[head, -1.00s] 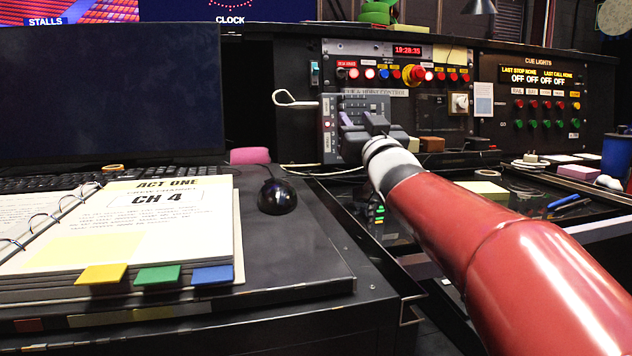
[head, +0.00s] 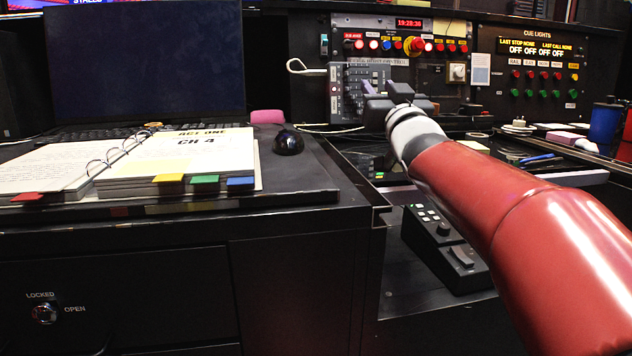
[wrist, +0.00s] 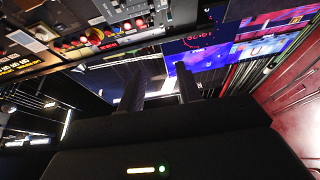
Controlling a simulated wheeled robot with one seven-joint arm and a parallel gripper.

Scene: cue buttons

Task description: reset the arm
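My red arm (head: 500,205) reaches from the lower right toward the back console, with a pale wrist joint at its far end. My gripper (head: 375,92) is dark and shows in front of the grey panel of the console. In the wrist view its two dark fingers (wrist: 160,82) stand apart with nothing visible between them, so it is open and empty. Whether a fingertip touches the panel cannot be told from the head view.
The console with red and yellow buttons (head: 414,46) and the cue lights panel (head: 541,70) stand behind. A desk with an open binder (head: 190,165), a black mouse (head: 288,142) and a monitor (head: 145,65) is at left. A black control box (head: 440,250) sits low, below my arm.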

